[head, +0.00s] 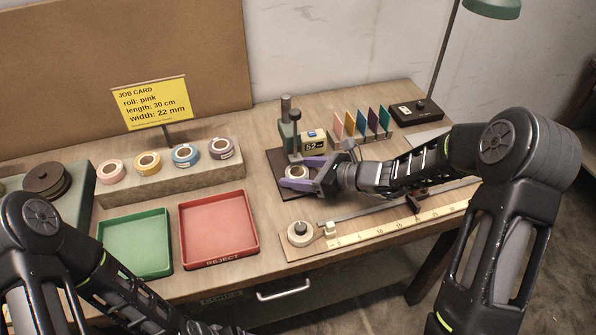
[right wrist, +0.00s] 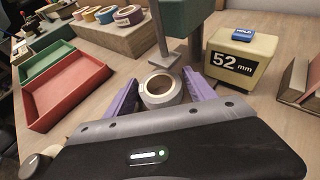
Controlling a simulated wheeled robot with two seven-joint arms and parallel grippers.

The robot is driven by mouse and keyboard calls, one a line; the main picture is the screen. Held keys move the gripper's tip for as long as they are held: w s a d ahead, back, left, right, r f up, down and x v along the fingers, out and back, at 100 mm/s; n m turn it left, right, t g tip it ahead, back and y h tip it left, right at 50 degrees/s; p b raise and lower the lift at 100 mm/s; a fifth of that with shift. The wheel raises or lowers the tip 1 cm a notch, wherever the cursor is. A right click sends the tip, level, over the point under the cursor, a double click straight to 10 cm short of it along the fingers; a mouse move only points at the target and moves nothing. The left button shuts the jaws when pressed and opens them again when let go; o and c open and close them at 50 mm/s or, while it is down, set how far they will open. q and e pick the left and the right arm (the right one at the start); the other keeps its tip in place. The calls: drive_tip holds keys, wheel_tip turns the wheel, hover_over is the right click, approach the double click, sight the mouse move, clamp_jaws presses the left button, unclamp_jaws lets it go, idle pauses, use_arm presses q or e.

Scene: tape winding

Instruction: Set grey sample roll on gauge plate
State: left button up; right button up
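The pale grey sample roll (head: 298,173) is at the dark gauge plate (head: 274,160), below the gauge's post. In the right wrist view the roll (right wrist: 160,90) stands hole up between the two purple fingers of my right gripper (right wrist: 161,84). The fingers lie close on both sides of it; I cannot tell if both touch it, nor whether its underside rests on the plate. The gauge display (right wrist: 233,64) reads 52 mm. My right gripper (head: 300,174) reaches in from the right. My left arm shows at the lower left; its fingers are out of frame.
A green tray (head: 135,271) and a red reject tray (head: 218,264) lie left of the gauge. Behind them, pink, yellow, blue and purple rolls sit on a block (head: 207,180). A ruler strip (head: 385,231) runs along the front right. Coloured cards (head: 361,122) stand behind my right gripper.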

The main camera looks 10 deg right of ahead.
drive_tip(key=shift+o, duration=0.9)
drive_tip(key=shift+r, duration=0.1)
drive_tip(key=shift+r, duration=0.1)
drive_tip(key=v, duration=1.2)
drive_tip(key=shift+w, duration=0.1)
idle(0.4)
